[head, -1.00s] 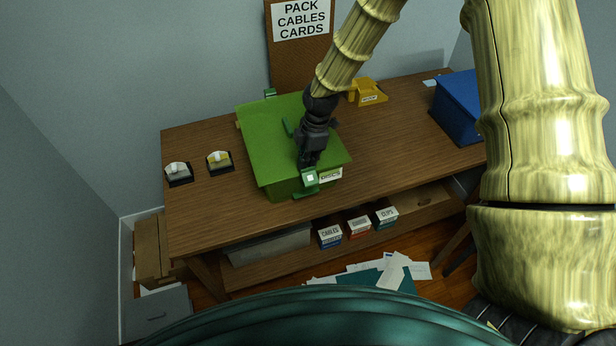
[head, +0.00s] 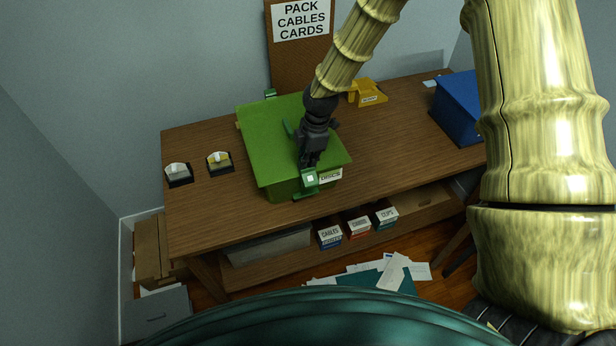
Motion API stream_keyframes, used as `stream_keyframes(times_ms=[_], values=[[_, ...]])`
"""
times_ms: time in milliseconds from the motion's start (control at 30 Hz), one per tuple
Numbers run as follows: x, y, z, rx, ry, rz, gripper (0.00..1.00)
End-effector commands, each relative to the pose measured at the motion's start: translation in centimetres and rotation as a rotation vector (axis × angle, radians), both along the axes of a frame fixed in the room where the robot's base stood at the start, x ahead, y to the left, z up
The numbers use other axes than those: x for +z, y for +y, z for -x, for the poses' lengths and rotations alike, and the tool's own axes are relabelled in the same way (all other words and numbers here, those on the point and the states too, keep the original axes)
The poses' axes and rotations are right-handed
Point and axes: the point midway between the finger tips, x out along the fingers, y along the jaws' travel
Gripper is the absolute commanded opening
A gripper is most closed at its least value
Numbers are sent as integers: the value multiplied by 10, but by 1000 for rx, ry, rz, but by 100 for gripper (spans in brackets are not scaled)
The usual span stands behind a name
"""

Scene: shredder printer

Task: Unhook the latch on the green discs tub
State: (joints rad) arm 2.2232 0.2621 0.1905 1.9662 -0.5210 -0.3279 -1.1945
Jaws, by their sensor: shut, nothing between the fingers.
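The green discs tub (head: 262,150) stands on the wooden desk with its lid down. A white label reading DISCS (head: 330,175) is at its front right. A green latch (head: 309,180) with a pale square sits on the front edge, left of the label. My black gripper (head: 308,163) points down at the front edge of the lid, right at the latch. Its fingers are shut and empty. The fingertips are small and partly merge with the latch, so I cannot tell whether they touch it.
A blue bin (head: 457,107) stands at the desk's right and a yellow holder (head: 368,93) at the back. Two tape dispensers (head: 219,161) sit left of the tub. Small labelled boxes (head: 358,228) are on the shelf below. The desk right of the tub is clear.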

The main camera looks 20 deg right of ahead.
Motion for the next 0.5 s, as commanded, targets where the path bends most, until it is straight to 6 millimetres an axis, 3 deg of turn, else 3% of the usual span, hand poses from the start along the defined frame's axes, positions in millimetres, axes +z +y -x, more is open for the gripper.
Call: stream_keyframes(times_ms=[500], values=[[0,0,9,0,0,0,0]])
